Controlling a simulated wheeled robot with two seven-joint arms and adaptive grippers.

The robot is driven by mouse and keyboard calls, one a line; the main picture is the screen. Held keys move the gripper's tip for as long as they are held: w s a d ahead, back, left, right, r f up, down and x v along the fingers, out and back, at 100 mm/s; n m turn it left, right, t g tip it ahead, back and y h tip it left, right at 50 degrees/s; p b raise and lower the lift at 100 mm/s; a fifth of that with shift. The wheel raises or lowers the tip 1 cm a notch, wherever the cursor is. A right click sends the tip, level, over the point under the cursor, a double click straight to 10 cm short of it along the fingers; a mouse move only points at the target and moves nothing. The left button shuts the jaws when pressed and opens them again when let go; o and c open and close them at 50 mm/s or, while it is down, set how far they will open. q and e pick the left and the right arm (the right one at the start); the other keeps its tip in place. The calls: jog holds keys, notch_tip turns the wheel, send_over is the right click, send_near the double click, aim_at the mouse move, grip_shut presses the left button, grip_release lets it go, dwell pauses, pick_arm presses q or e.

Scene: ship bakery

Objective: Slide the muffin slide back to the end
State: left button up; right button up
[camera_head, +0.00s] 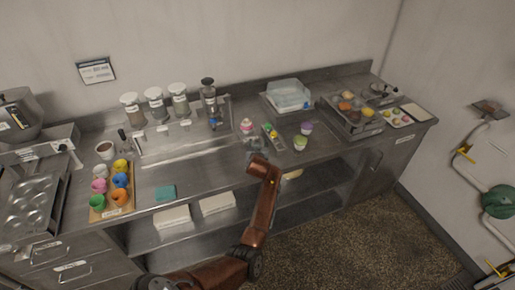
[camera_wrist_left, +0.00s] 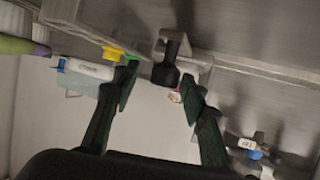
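A black knob (camera_wrist_left: 171,66) on a metal bracket shows in the left wrist view, ahead of and between my left fingertips; it looks like the handle of the muffin slide. My left gripper (camera_wrist_left: 158,92) is open, its two green-padded fingers apart, with a gap to the knob. In the head view my left gripper (camera_head: 257,148) is over the counter's front middle, at the right end of a long metal track (camera_head: 190,148). The arm and gripper hide the slide itself there. My right gripper is not in view.
A pink-and-white cup (camera_head: 246,126), a small tray of coloured pieces (camera_head: 271,134), a green cup (camera_head: 300,142) and a purple cup (camera_head: 306,128) stand close to the gripper. Jars (camera_head: 155,104) stand behind the track. A wooden holder of coloured cups (camera_head: 101,212) is at left.

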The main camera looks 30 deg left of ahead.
pick_arm(q)
jog(key=v, duration=1.1)
jog(key=shift+d, duration=0.15)
jog(key=shift+s, duration=0.15)
